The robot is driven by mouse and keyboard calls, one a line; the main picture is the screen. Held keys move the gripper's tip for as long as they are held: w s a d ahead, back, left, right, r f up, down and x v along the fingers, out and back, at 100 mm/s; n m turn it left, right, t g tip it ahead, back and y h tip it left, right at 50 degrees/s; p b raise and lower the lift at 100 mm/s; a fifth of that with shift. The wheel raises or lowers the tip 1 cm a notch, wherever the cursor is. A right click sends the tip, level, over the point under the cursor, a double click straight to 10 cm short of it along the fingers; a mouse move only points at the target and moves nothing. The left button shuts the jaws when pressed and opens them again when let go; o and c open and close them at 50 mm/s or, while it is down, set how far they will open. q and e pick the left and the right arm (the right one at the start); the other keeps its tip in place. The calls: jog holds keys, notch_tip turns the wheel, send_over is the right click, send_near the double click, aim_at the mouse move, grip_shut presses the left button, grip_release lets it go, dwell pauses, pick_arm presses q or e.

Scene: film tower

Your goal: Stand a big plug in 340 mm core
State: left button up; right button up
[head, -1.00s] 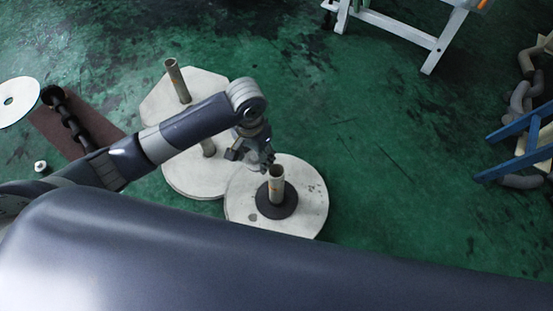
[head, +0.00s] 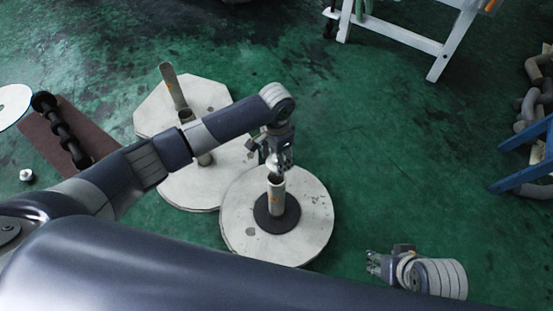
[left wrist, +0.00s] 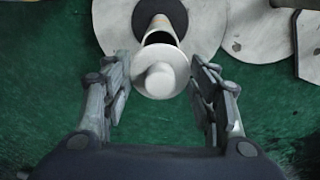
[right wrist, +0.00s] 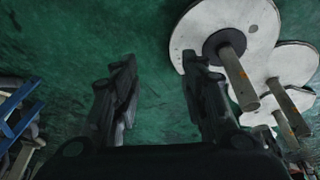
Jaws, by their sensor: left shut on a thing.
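My left gripper (head: 276,165) is shut on a pale round plug (left wrist: 160,78) with a raised middle knob, seen between the fingers in the left wrist view. The plug is just over the open top of an upright pale core (head: 277,192), partly covering its mouth in the left wrist view; I cannot tell whether they touch. This core stands in a black ring (head: 262,217) on a round whitish disc (head: 310,215). My right gripper (right wrist: 165,88) is open and empty; it also shows low at the right in the head view (head: 370,263).
Two other cores stand behind: a tall one (head: 173,87) on a whitish plate, and one partly hidden by my left arm (head: 204,159). A small pale piece (head: 27,175) and a brown mat (head: 90,130) with a black rod lie left. A white trestle and blue frame stand right.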

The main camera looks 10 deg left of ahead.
pick_arm(q)
jog(key=shift+f+b, duration=0.4)
notch_tip(320, 180, down, 2)
jog(key=b, duration=0.3)
jog(key=shift+f, duration=0.2)
jog(key=shift+f+b, duration=0.25)
jog(key=shift+b, duration=0.05)
jog(key=shift+f+b, duration=0.8)
jog(key=shift+b, duration=0.2)
jog(key=shift+f, duration=0.15)
pick_arm(e)
jog(key=w+a+r+t+y, duration=0.1)
jog(key=w+a+r+t, duration=0.2)
jog(key=w+r+t, duration=0.3)
jog(key=w+a+r+t+y, duration=0.2)
jog(key=w+r+t, duration=0.4)
jog(key=w, duration=0.5)
jog(key=shift+a+r+n, duration=0.3)
jog(key=shift+a+r, duration=0.4)
jog(key=shift+r, duration=0.2)
jog(key=shift+s+f, duration=0.1)
pick_arm(q)
jog(key=shift+p, duration=0.45)
pick_arm(e)
notch_tip(320, 180, down, 6)
jog(key=s+d+g, duration=0.1)
jog(key=s+g, duration=0.1)
jog(key=g, duration=0.1)
jog(key=shift+s+d+h, duration=0.25)
jog(key=shift+s+h, duration=0.05)
